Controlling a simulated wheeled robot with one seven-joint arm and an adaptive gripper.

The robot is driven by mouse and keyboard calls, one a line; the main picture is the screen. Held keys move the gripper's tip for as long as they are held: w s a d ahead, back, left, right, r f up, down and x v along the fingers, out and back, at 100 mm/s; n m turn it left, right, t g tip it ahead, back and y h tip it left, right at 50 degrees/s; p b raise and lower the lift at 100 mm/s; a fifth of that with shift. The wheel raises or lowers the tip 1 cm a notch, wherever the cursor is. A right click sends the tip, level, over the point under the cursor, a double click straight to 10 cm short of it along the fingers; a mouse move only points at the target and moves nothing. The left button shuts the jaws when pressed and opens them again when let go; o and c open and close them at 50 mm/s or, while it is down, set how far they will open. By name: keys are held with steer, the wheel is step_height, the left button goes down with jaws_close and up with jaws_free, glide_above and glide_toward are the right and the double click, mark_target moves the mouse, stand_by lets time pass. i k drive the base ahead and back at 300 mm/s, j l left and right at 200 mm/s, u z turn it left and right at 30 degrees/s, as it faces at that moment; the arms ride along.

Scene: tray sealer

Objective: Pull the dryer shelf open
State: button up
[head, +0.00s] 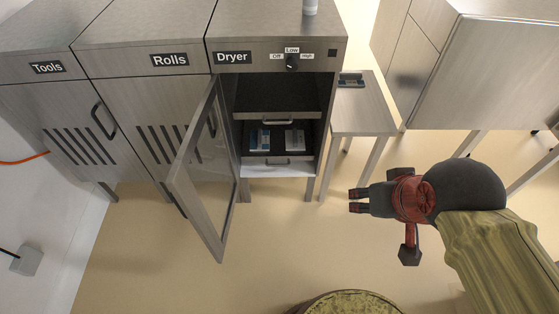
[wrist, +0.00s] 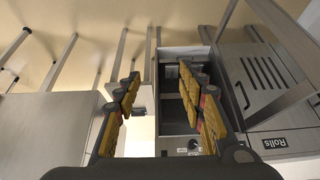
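The dryer (head: 278,21) stands with its glass door (head: 204,170) swung open to the left. Inside are an upper shelf (head: 250,117) with a bar handle (head: 281,121) and a lower shelf (head: 304,157) with a bar handle (head: 276,162). A blue-and-white packet (head: 260,139) and a pale packet (head: 294,139) lie between the two fronts. My gripper (head: 356,200) is right of the dryer, apart from both handles. In the wrist view its padded fingers (wrist: 160,92) are spread, with nothing between them. The right finger partly covers the dryer interior there.
A narrow side table (head: 358,112) stands right of the dryer, with a small object (head: 351,79) on it. The Rolls cabinet (head: 145,95) and Tools cabinet (head: 45,115) are to the left. A round yellowish object (head: 350,302) is at the bottom. Floor before the dryer is clear.

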mark_target(277, 152)
steer(key=i+l+u, duration=0.6)
steer(key=i+l, duration=0.2)
steer(key=l, duration=0.15)
